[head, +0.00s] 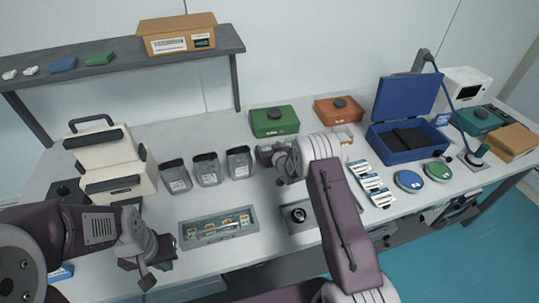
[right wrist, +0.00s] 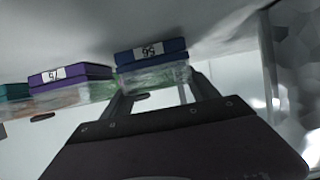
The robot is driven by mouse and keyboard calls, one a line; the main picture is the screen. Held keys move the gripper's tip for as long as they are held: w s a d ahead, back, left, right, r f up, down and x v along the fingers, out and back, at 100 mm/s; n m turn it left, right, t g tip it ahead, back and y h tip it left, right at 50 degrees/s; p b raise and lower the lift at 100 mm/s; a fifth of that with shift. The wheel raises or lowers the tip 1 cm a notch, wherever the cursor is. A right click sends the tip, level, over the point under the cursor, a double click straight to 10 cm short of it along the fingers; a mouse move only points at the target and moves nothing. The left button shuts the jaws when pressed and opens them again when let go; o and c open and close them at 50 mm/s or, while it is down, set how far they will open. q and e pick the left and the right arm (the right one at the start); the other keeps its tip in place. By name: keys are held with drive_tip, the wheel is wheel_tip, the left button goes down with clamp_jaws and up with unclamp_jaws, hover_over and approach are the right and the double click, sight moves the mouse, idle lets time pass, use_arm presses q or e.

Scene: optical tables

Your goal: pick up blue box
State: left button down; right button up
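A small box with a blue upper part, a white number label and a clear part (right wrist: 152,52) is in the right wrist view. It is at the front of my right gripper (right wrist: 160,97), whose two fingers stand apart at either side of the clear part. I cannot tell whether they touch it. In the head view my right gripper (head: 268,154) is over the table, partly hidden by its wrist, and I cannot make out this box there. A large blue case (head: 405,140) stands open at the right. My left gripper (head: 150,262) is low at the left; its opening is unclear.
A purple-topped box (right wrist: 70,75) and a teal-topped box (right wrist: 14,91) stand left of the blue one. Several dark-rimmed jars (head: 207,168), a slide tray (head: 218,228), a green box (head: 274,121) and an orange box (head: 338,109) are on the table. A shelf (head: 120,62) is at the back left.

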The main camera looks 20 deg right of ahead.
wheel_tip(320, 180, up, 18)
idle(0.5)
